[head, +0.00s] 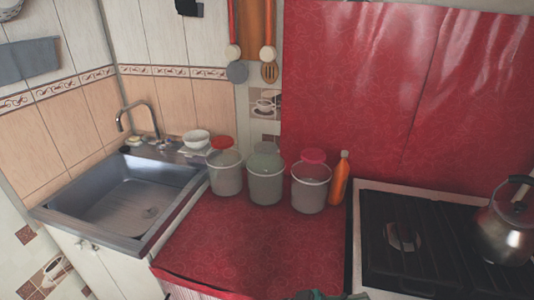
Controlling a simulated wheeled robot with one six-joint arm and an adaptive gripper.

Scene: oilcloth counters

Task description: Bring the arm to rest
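My gripper's fingers do not show in the head view. A small dark and green shape is cut off at the bottom edge, right of the middle. It may be part of my arm, but too little shows to be sure. I cannot see whether my gripper holds anything.
A red oilcloth counter (240,240) is clear in front. Three grey buckets (265,187) and an orange bottle (341,180) line its back. A sink (125,205) is at left. A stove (405,270) with a metal kettle (503,232) is at right.

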